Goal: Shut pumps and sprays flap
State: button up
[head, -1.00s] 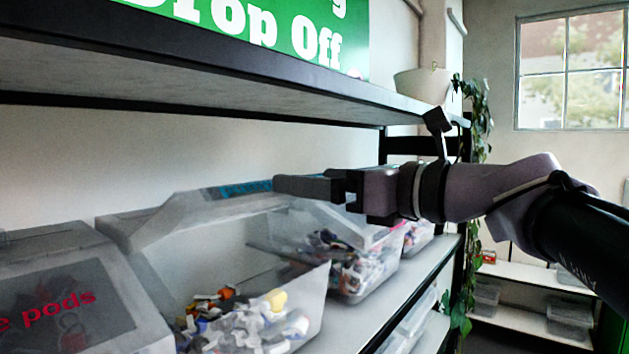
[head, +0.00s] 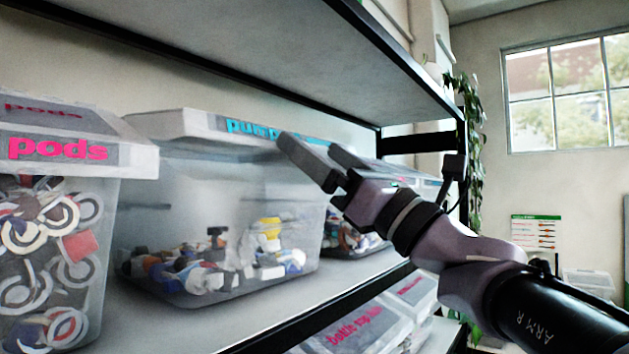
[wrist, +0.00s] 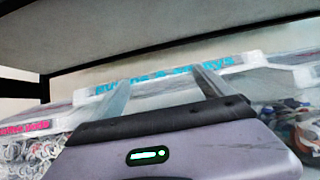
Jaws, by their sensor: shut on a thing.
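The pumps and sprays bin (head: 190,215) is a clear box on the shelf, holding several small pump and spray parts. Its grey-white flap (head: 170,125) with cyan lettering lies across the top front, seemingly down; whether it is fully shut I cannot tell. My gripper (head: 308,146) is at the flap's right end, its fingers over part of the lettering. In the wrist view, my gripper (wrist: 162,80) has its two fingers spread across the lettered flap (wrist: 150,78), holding at it. The exact contact is hidden.
A pods bin (head: 60,240) stands close on the left, and another bin (head: 350,235) on the right. The upper shelf (head: 250,50) runs overhead. Lidded bins (head: 365,325) sit on the shelf below. A window (head: 560,95) is at the far right.

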notch_tip(320, 180, down, 6)
jog(key=w+a+b, duration=0.1)
jog(key=b, duration=0.2)
jog(key=shift+w+a+r, duration=0.15)
jog(key=shift+w+a, duration=0.05)
jog(key=shift+a, duration=0.1)
jog(key=shift+b, duration=0.3)
jog(key=o, duration=1.8)
jog(key=shift+a, duration=0.1)
jog(key=b+v, duration=0.3)
jog(key=v, duration=1.4)
jog(key=shift+f, duration=0.35)
jog(key=shift+w+a, duration=0.1)
jog(key=shift+a, duration=0.05)
